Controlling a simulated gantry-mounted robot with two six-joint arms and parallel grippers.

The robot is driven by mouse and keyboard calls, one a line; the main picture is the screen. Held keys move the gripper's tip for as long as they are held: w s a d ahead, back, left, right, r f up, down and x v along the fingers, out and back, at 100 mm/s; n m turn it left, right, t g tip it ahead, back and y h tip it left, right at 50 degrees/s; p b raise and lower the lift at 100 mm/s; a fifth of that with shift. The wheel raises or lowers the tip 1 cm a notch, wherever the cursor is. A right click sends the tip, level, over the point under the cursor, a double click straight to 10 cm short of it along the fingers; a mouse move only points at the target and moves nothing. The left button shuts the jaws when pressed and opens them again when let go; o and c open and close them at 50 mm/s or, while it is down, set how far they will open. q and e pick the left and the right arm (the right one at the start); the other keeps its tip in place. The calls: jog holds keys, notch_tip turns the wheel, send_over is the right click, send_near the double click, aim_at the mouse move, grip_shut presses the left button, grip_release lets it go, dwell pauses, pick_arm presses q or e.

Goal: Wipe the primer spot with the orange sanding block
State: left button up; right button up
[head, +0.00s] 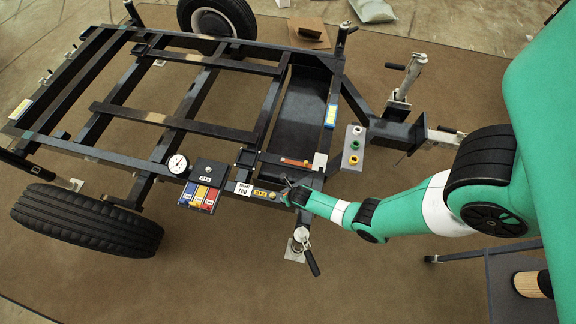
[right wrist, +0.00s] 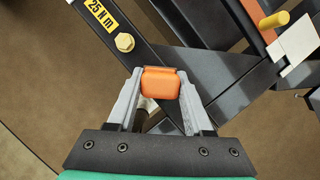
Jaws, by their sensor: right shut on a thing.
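The orange sanding block (right wrist: 160,82) is held between the fingertips of my right gripper (right wrist: 158,92) in the right wrist view. In the head view, my right gripper (head: 288,193) is at the near rail of the dark trailer frame (head: 230,132), close to a yellow label. The block appears above the dark beams; I cannot tell whether it touches them. A pale square patch (right wrist: 298,50) lies on the frame at upper right, beside an orange strip; it also shows in the head view (head: 320,161). I cannot tell whether it is the primer spot. My left gripper is not in view.
A yellow 25 N m label (right wrist: 102,14) and a bolt (right wrist: 125,42) are near the block. A round gauge (head: 178,164) and coloured blocks (head: 199,196) sit along the near rail. A tyre (head: 85,221) is at left.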

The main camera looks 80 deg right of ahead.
jog(key=shift+f, duration=0.2)
dwell(1.1)
jog(key=a+p, duration=0.1)
jog(key=a, duration=0.2)
jog(key=shift+a, duration=0.3)
jog(key=shift+w, duration=0.1)
jog(key=shift+w+r, duration=0.1)
jog(key=shift+w, duration=0.5)
jog(key=shift+d, duration=1.75)
